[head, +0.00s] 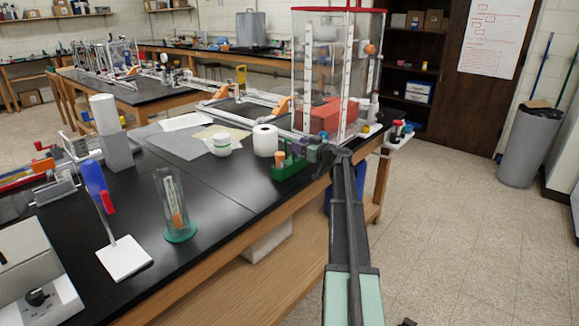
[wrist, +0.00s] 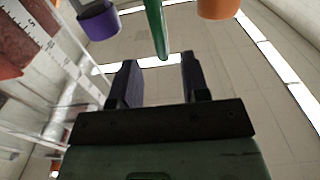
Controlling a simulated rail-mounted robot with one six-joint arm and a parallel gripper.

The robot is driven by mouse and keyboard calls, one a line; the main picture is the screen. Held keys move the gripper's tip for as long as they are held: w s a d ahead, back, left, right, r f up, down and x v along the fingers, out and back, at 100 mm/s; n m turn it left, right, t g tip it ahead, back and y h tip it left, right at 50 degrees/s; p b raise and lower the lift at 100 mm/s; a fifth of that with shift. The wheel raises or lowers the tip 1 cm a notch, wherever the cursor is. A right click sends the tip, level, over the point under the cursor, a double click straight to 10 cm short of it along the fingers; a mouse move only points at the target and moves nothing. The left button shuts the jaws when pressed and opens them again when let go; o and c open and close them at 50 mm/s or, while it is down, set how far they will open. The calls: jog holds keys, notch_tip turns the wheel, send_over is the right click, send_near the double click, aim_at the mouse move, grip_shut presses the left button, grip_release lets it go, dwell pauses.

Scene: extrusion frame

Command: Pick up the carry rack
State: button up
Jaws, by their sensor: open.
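The carry rack (head: 288,172) is green and stands near the right edge of the black bench, with an orange top and a purple top in it. In the wrist view a green upright part of the rack (wrist: 155,25) reaches down to the gap between my fingertips, with the purple top (wrist: 97,20) to its left and the orange top (wrist: 218,8) to its right. My gripper (wrist: 157,60) is open, its two dark fingers apart. In the head view my gripper (head: 325,160) is just right of the rack, partly hidden by my arm. I cannot tell whether it touches the rack.
A clear tank with a red rim (head: 338,80) stands close behind the rack. A glass cylinder (head: 175,205) stands nearer on the bench. The floor (head: 470,240) on the right is open.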

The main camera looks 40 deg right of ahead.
jog(key=x, duration=0.5)
jog(key=shift+a+r, duration=0.1)
jog(key=shift+a, duration=0.05)
grip_shut()
